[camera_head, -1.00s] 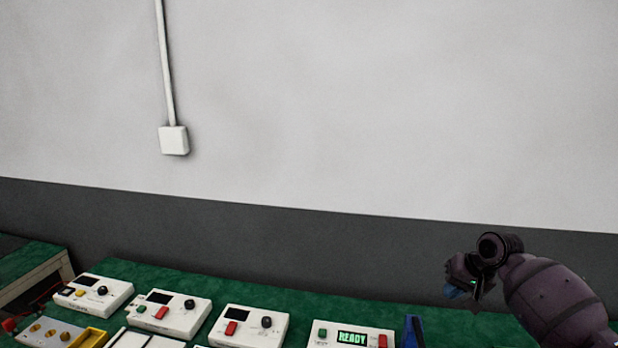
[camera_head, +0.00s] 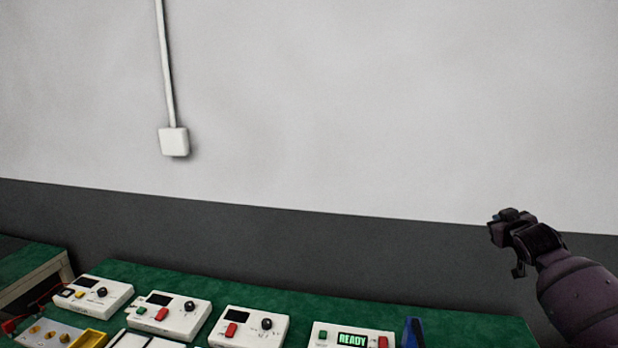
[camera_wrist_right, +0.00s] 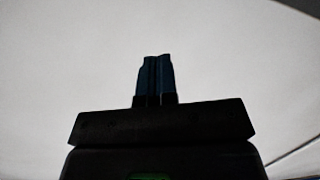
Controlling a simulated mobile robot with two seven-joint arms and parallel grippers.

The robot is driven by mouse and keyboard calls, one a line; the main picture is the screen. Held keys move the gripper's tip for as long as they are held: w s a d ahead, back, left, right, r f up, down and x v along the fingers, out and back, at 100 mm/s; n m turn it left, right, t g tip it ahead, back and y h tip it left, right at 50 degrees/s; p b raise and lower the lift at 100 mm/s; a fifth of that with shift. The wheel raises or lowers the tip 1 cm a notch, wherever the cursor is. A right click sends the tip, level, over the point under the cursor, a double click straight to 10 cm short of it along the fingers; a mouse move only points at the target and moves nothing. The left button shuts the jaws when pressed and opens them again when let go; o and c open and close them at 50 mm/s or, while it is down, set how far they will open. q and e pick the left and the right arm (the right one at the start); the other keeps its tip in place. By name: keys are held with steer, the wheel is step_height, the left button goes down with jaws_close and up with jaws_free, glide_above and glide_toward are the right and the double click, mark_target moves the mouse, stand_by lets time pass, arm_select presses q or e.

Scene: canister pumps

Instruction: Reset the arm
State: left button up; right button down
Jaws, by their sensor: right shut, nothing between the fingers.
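My right gripper (camera_head: 500,216) is at the right of the head view, raised above the table's far right part, in front of the wall. It points up and to the left and touches nothing. In the right wrist view its two dark blue fingers (camera_wrist_right: 155,78) are together, with nothing between them, against a plain pale background. My left gripper is in neither view.
A green-topped table (camera_head: 290,298) carries several white control boxes, one with a lit READY display (camera_head: 352,339). A blue object (camera_head: 412,332) stands right of it. A wall box (camera_head: 174,141) with a conduit is at upper left. The space around my right gripper is clear.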

step_height(320, 180, up, 4)
steer(key=n+t, duration=0.3)
steer(key=n, duration=0.1)
steer(key=s+a+f+g+y, duration=0.1)
steer(key=s+a+f, duration=0.3)
steer(key=f, duration=0.5)
steer(key=s+a+f+m+g+y, duration=0.1)
steer(key=s+a+f, duration=0.2)
steer(key=s+f, duration=0.45)
steer(key=s+a+f+g, duration=0.25)
steer(key=s+f, duration=0.25)
steer(key=f, duration=0.4)
steer(key=s+a+f+m, duration=0.1)
steer(key=s+a+f, duration=0.2)
steer(key=s, duration=0.6)
steer(key=s+a+f+m+g+b, duration=0.1)
steer(key=s+a+f, duration=0.3)
steer(key=s, duration=0.5)
steer(key=s+a+f+m+g+b, duration=0.1)
steer(key=s+a+f+m, duration=0.1)
steer(key=s+f, duration=0.4)
steer(key=s+a, duration=0.1)
steer(key=s, duration=0.2)
steer(key=shift+s+a, duration=0.2)
steer(key=shift+a, duration=0.15)
